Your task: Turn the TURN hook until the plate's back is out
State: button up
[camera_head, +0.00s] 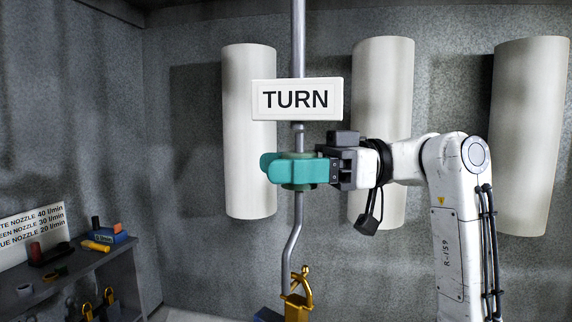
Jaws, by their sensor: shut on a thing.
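The TURN hook (298,218) is a grey metal rod hanging from above, bent near its lower end. A white plate (336,99) sits on the rod above my gripper, its face with the word TURN towards the camera; its back is hidden. My gripper (288,170), with teal fingers, comes in from the right and is shut on the hook's rod just below the plate, around a greenish collar. The fingers hide most of the collar. A gold fitting (297,306) is at the hook's lower end, cut off by the picture's bottom edge.
Several white upright cylinders (248,130) stand behind, before a grey wall. At lower left a dark shelf (105,258) holds small nozzles, a blue box (113,236) and gold pieces; a nozzle sign (33,232) stands behind it. Space left of the hook looks clear.

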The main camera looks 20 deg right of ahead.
jog(key=shift+s+n+g+p, duration=0.15)
jog(key=shift+n+g, duration=0.8)
jog(key=shift+g, duration=0.55)
jog(key=shift+s+n+g+p, duration=0.15)
jog(key=shift+n+g, duration=0.8)
jog(key=shift+g, duration=0.85)
jog(key=o, duration=0.9)
jog(key=shift+o, duration=0.2)
jog(key=shift+w, duration=0.1)
jog(key=w+d+b, duration=0.1)
jog(key=d+b, duration=0.1)
jog(key=d, duration=0.8)
jog(key=shift+w+d, duration=0.3)
jog(key=shift+w, duration=0.1)
